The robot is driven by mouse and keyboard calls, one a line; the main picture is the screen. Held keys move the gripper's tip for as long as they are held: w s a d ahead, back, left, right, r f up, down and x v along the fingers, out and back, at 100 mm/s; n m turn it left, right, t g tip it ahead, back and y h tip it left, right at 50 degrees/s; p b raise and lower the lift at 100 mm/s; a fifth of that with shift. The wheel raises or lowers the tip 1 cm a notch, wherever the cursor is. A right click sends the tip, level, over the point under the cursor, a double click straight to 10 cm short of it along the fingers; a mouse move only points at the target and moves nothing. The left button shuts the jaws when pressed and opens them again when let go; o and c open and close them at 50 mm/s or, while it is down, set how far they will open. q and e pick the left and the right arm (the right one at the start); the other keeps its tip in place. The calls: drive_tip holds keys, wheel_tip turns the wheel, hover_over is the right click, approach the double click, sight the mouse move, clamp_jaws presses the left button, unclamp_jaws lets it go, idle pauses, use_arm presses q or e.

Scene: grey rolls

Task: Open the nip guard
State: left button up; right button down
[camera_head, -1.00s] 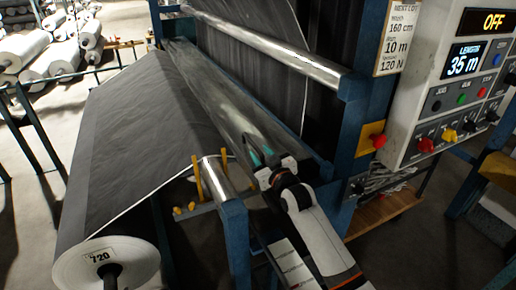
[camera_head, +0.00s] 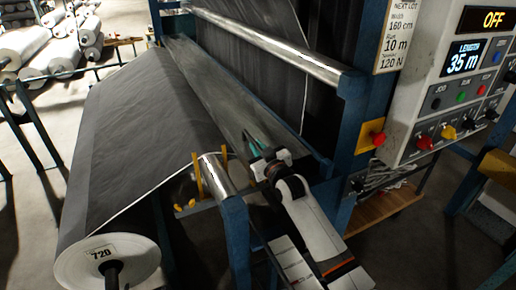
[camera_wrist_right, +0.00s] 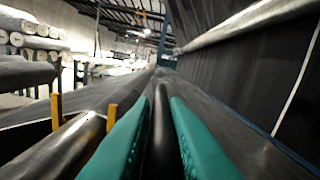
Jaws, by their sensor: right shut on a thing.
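The nip guard appears to be the long, see-through grey panel (camera_head: 225,100) running along the rollers, below the bright steel roller (camera_head: 270,45). My right gripper (camera_head: 256,146) is at the near end of this panel, its teal fingertips against it. In the right wrist view, my right gripper (camera_wrist_right: 160,125) is shut on a dark rounded bar (camera_wrist_right: 160,140) between its two teal fingers. The bar seems to be part of the guard, but its ends are hidden. My left gripper is not in view.
The grey web (camera_head: 140,130) slopes down to a roll marked 720 (camera_head: 105,265) at the left. A short steel roller end with yellow posts (camera_head: 215,175) stands just left of my right gripper. The control panel (camera_head: 450,100) reads OFF, beside a blue post (camera_head: 355,120).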

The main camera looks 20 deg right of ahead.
drive_tip(key=shift+w+d+r+m+p, duration=0.1)
drive_tip(key=shift+d+r+m+p, duration=0.2)
drive_tip(key=shift+r, duration=0.35)
drive_tip(key=shift+w+d+r+m+p, duration=0.1)
drive_tip(key=shift+r+m+p, duration=0.1)
drive_tip(key=shift+r+p, duration=0.35)
drive_tip(key=d+r+m+p, duration=0.3)
drive_tip(key=d+r+m, duration=0.2)
drive_tip(key=r+m, duration=0.1)
drive_tip(key=shift+w+r, duration=0.4)
drive_tip(key=shift+r, duration=0.3)
drive_tip(key=c, duration=1.6)
unclamp_jaws()
drive_tip(key=shift+o, duration=0.7)
drive_tip(key=shift+f, duration=0.3)
